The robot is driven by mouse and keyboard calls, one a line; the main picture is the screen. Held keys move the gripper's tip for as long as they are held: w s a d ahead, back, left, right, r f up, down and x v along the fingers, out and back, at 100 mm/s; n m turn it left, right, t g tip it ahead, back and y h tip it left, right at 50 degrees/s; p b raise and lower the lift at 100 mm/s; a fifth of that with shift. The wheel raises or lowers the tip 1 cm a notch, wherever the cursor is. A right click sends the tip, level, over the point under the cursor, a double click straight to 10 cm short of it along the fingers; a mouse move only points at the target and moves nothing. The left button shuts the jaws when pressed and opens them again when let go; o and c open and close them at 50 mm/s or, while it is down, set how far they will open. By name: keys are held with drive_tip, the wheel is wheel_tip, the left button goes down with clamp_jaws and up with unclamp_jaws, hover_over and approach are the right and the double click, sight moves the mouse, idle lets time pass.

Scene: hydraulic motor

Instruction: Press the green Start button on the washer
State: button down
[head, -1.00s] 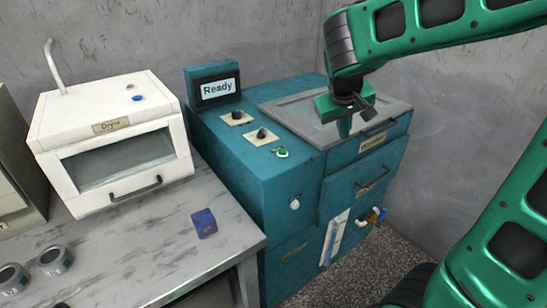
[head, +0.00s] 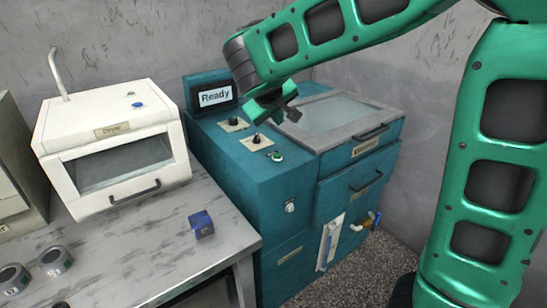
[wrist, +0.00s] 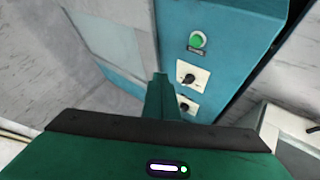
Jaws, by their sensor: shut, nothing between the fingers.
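The washer (head: 245,190) is a teal cabinet with a small screen (head: 214,96) reading "Ready". Its green Start button (head: 276,157) sits on the top panel, in front of two black knobs on pale plates. In the wrist view the green button (wrist: 197,40) shows clear above a small label, beyond the knobs. My gripper (head: 270,113) is above the back of the panel, near the knobs and the lid's left edge, apart from the button. In the wrist view its closed fingers (wrist: 160,80) point forward, left of the knobs, with nothing between them.
The washer's grey-framed glass lid (head: 345,112) lies shut right of the panel. A white dryer (head: 110,140) stands on the grey table at left. A small blue block (head: 202,224) and several round tins lie on that table. The wall is close behind.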

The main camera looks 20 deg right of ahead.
drive_tip(key=shift+f, duration=4.45)
drive_tip(key=shift+f, duration=0.7)
drive_tip(key=shift+a, duration=0.1)
drive_tip(key=shift+r, duration=0.8)
drive_tip(key=shift+r, duration=2.5)
drive_tip(key=shift+w, duration=0.1)
